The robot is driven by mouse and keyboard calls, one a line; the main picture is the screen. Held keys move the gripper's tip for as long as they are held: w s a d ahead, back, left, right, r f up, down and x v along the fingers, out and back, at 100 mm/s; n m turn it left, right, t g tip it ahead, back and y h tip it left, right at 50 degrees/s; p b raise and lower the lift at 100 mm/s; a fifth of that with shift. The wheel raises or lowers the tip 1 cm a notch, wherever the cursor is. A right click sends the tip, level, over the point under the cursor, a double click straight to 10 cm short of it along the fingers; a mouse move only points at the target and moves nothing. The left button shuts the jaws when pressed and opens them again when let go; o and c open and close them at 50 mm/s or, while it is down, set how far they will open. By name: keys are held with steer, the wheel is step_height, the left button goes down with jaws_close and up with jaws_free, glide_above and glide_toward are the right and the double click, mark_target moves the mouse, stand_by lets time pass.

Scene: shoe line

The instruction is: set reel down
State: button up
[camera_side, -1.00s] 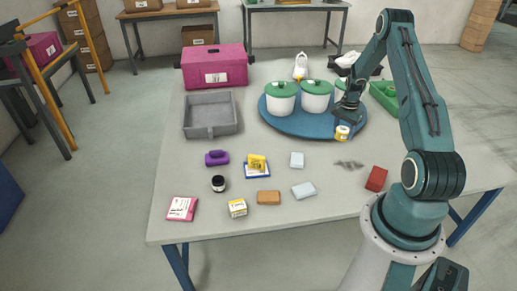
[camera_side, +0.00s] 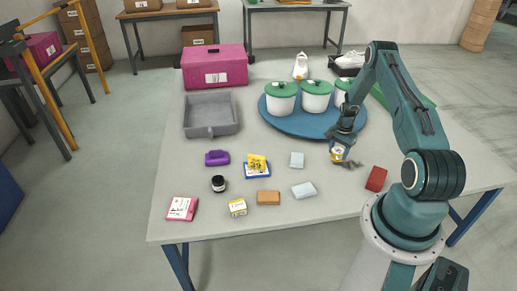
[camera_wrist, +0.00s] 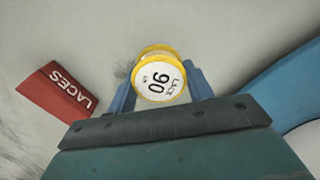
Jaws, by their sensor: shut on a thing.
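The reel (camera_side: 338,152) is yellow with a white label. In the wrist view the reel (camera_wrist: 159,82) shows its label face reading "90" and sits between the two blue fingers. My gripper (camera_side: 341,146) is shut on it, just in front of the blue round tray. In the wrist view my gripper (camera_wrist: 160,92) holds the reel from both sides. The reel is over or near a grey smudge on the table (camera_side: 353,166). I cannot tell whether it touches the tabletop.
The blue round tray (camera_side: 292,124) with white, green-lidded pots (camera_side: 316,97) stands behind. A red laces box (camera_side: 376,179) lies to the right; it also shows in the wrist view (camera_wrist: 56,93). Bare table (camera_side: 335,204) lies in front.

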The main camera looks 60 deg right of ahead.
mark_target(335, 163)
steer(key=shift+f, duration=1.65)
steer(key=shift+f, duration=0.1)
steer(key=o, duration=1)
steer(key=shift+c, duration=0.2)
step_height(335, 163, up, 12)
steer(key=shift+r, duration=0.1)
